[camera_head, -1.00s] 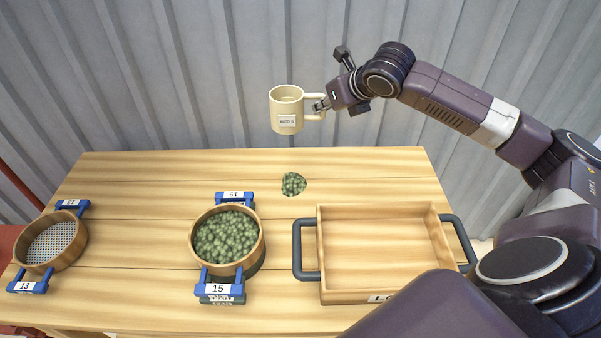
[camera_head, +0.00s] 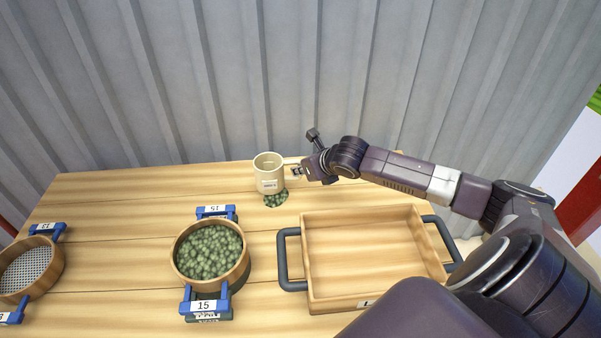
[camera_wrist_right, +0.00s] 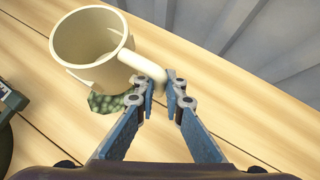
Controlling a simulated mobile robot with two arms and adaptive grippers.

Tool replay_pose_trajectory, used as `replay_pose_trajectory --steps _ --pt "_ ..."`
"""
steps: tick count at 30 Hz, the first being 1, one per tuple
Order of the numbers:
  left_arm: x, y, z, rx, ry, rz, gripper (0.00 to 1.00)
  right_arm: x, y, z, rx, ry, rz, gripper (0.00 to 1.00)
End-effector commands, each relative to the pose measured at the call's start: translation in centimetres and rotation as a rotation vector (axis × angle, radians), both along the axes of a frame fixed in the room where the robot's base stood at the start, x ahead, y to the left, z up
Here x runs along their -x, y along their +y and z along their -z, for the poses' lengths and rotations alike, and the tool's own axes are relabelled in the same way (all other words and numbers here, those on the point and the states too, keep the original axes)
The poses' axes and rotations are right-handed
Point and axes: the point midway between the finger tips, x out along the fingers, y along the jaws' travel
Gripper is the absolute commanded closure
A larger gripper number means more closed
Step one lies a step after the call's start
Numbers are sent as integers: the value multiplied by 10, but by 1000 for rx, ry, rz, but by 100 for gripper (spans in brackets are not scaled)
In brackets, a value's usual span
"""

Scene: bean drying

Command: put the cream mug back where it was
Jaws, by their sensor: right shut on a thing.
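The cream mug (camera_head: 269,181) is upright at the back of the wooden table, with a small label on its side. My right gripper (camera_head: 297,171) is shut on its handle from the right. In the right wrist view, the mug (camera_wrist_right: 88,62) shows its open mouth, and its inside looks empty. The fingertips (camera_wrist_right: 164,88) of my right gripper close around the handle there. Whether the mug's base touches the table I cannot tell. My left gripper is out of view.
A round sieve marked 15 (camera_head: 240,277), full of green beans, stands at front centre. An empty wooden tray (camera_head: 358,299) with dark handles is at right, below my arm. A mesh-bottomed sieve (camera_head: 52,273) is at far left. A corrugated wall (camera_head: 230,80) stands behind the table.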

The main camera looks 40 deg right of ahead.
Motion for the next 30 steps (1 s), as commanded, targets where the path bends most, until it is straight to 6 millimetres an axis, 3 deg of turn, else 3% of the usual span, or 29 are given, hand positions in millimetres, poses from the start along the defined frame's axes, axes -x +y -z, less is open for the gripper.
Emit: replay_pose_trajectory --steps 3,13,14,18,30 --pt "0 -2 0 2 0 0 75 0 0 13 -2 0 2 100" --pt "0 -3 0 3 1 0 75 0 0 16 -1 -1 1 100" --pt "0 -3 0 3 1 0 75 0 0 17 1 0 1 90" --pt "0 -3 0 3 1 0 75 0 0 17 -1 0 1 74" --pt "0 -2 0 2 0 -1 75 3 0 11 1 0 0 73"
